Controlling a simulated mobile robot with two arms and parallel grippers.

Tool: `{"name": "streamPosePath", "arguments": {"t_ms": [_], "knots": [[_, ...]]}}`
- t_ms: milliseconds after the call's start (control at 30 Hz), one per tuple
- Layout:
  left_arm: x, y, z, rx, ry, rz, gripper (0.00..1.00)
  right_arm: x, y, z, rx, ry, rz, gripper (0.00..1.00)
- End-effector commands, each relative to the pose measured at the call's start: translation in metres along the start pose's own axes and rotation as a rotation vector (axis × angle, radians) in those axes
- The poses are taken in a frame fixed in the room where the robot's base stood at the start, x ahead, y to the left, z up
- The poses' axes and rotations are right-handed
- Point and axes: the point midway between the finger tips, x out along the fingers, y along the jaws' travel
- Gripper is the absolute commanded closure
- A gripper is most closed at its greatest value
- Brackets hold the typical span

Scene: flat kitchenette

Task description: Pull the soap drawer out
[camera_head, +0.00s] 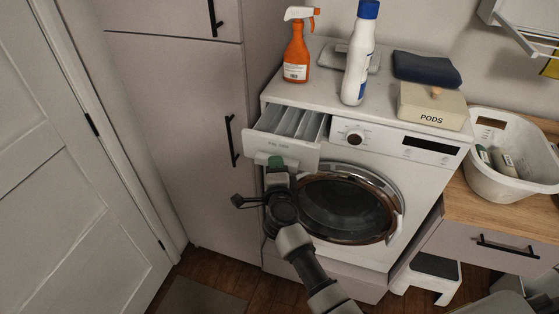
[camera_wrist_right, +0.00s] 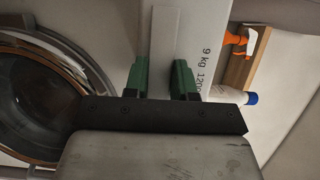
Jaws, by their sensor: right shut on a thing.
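The soap drawer (camera_head: 282,147) of the white washing machine (camera_head: 352,215) is pulled out at the machine's upper left, and its long compartments show from above. My right gripper (camera_head: 276,162) is at the lower middle of the drawer front. In the right wrist view its two green fingers (camera_wrist_right: 160,78) are shut on the pale grip of the drawer front (camera_wrist_right: 203,50), one finger on each side. Part of the drawer front is hidden by the gripper in the head view. My left gripper is in neither view.
On the machine top stand an orange spray bottle (camera_head: 297,55), a white bottle with a blue cap (camera_head: 358,60), a PODS box (camera_head: 432,106) and a folded dark cloth (camera_head: 427,69). A white basket (camera_head: 510,150) is on the right counter. A tall cabinet (camera_head: 185,120) stands close on the left.

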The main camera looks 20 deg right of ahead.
Motion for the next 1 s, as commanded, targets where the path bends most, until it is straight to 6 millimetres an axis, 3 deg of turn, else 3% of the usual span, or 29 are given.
{"name": "streamPosePath", "arguments": {"t_ms": [167,433,733,767,800,867,1000], "knots": [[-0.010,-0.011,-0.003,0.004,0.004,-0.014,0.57,-0.020,-0.001,0.007,-0.002,0.003,0.003,1.00],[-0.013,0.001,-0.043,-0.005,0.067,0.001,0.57,-0.034,0.001,0.013,-0.003,0.004,0.002,1.00],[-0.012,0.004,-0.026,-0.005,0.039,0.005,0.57,-0.034,0.002,0.013,-0.003,0.004,0.004,1.00],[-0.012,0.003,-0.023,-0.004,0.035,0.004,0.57,-0.034,0.003,0.013,-0.003,0.003,0.004,0.70],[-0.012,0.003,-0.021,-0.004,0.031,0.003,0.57,-0.034,0.002,0.013,-0.003,0.003,0.003,0.64],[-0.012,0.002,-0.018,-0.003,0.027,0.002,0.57,-0.034,0.002,0.013,-0.003,0.003,0.002,0.55],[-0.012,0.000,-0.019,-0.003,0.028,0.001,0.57,-0.033,0.000,0.013,-0.003,0.002,-0.001,0.53]]}}
